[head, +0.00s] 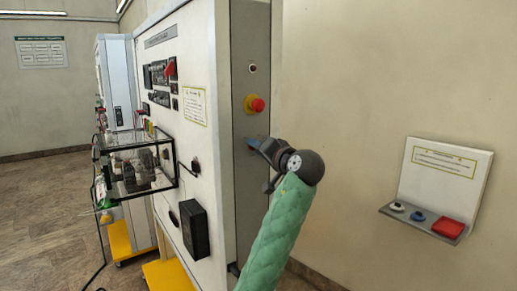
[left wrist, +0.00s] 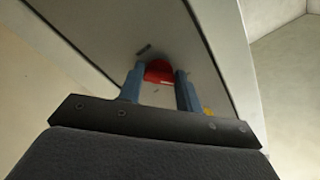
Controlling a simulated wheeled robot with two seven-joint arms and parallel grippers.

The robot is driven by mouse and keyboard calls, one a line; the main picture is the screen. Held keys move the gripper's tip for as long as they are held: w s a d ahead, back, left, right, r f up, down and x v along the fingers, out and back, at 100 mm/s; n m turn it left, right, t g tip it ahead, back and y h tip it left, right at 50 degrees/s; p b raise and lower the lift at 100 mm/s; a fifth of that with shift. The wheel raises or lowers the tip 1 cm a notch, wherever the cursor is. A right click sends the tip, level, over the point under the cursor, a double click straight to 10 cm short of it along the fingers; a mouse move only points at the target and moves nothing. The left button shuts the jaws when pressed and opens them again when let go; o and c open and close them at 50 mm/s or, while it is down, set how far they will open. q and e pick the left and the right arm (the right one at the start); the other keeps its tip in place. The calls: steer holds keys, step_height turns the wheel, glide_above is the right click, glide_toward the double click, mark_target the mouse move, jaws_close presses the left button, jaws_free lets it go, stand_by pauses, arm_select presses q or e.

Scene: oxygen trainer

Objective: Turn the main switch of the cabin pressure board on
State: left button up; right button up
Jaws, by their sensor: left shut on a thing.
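The board is a tall light cabinet (head: 205,150) with a grey side panel (head: 240,190). My left gripper (head: 252,144) reaches this side panel, below a red mushroom button (head: 257,105) on a yellow base. In the left wrist view, the blue fingers of my left gripper (left wrist: 160,80) stand on both sides of a red switch knob (left wrist: 158,70) and are shut on it. In the head view the gripper hides the knob, and I cannot tell which position it is turned to. My right gripper is not in view.
A small round fitting (head: 252,68) sits above the mushroom button. A black box (head: 194,229) and a clear case (head: 135,165) stick out from the cabinet's front. A wall shelf (head: 425,222) with a red block (head: 448,228) is at the right. Bare wall lies between.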

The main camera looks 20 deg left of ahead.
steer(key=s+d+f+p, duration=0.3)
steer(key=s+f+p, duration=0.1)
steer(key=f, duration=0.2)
arm_select(q)
steer(key=shift+r+m+p, duration=0.15)
steer(key=shift+m+p, duration=2.25)
steer(key=shift+m, duration=1.9)
steer(key=shift+r+m+p, duration=0.15)
steer(key=shift+m+p, duration=2.25)
steer(key=shift+m, duration=1.9)
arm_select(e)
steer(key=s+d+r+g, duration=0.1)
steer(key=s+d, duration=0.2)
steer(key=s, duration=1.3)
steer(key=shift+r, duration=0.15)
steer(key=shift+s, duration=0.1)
arm_select(q)
steer(key=o, duration=1)
steer(key=shift+w, duration=0.1)
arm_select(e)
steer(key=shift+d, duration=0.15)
arm_select(q)
steer(key=shift+d+f, duration=0.1)
